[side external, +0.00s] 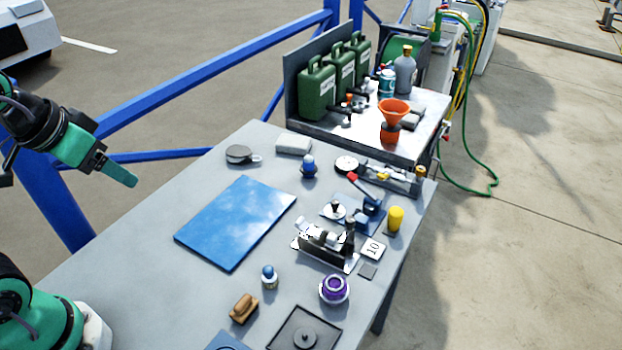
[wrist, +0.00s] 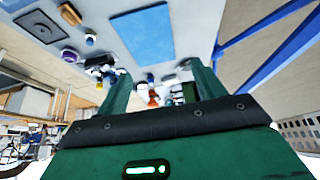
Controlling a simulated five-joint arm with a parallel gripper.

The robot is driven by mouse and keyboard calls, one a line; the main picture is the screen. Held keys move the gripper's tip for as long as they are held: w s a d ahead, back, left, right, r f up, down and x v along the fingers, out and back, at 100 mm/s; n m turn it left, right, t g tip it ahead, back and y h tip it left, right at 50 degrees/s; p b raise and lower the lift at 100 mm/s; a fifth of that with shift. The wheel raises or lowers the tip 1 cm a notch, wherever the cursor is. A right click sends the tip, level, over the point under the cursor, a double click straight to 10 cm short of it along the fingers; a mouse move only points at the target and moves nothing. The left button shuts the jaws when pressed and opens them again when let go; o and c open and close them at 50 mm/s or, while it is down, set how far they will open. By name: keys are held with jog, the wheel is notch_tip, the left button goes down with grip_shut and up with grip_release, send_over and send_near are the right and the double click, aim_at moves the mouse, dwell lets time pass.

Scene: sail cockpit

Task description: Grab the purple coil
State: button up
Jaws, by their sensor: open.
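The purple coil (side external: 335,288) is a round ring-like piece sitting on a light base near the front right of the grey table. In the wrist view a small purple and white thing (wrist: 69,54), probably the same coil, shows at the upper left, outside the space between the fingers. My gripper (side external: 122,176) hangs in the air at the left in the side view, well above the table and far from the coil. In the wrist view my gripper (wrist: 160,68) has its two green fingers spread wide, with nothing held between them.
A blue mat (side external: 235,222) lies on the table between my gripper and the coil. Near the coil are a wooden brush-like block (side external: 243,308), a blue-topped knob (side external: 269,277), a dark square tray (side external: 304,333) and a metal clamp fixture (side external: 325,240). Green canisters (side external: 317,90) stand at the back.

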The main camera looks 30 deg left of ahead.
jog(key=w+d+m+g, duration=0.2)
jog(key=w+d+m, duration=0.4)
jog(key=w, duration=0.1)
jog(key=m+g, duration=0.4)
jog(key=m, duration=1.3)
send_over(335, 283)
notch_tip(335, 283, down, 16)
jog(key=shift+a+r, duration=0.15)
jog(key=shift+r, duration=0.1)
jog(key=shift+d+f, duration=0.2)
jog(key=shift+f, duration=3.9)
jog(key=c, duration=1)
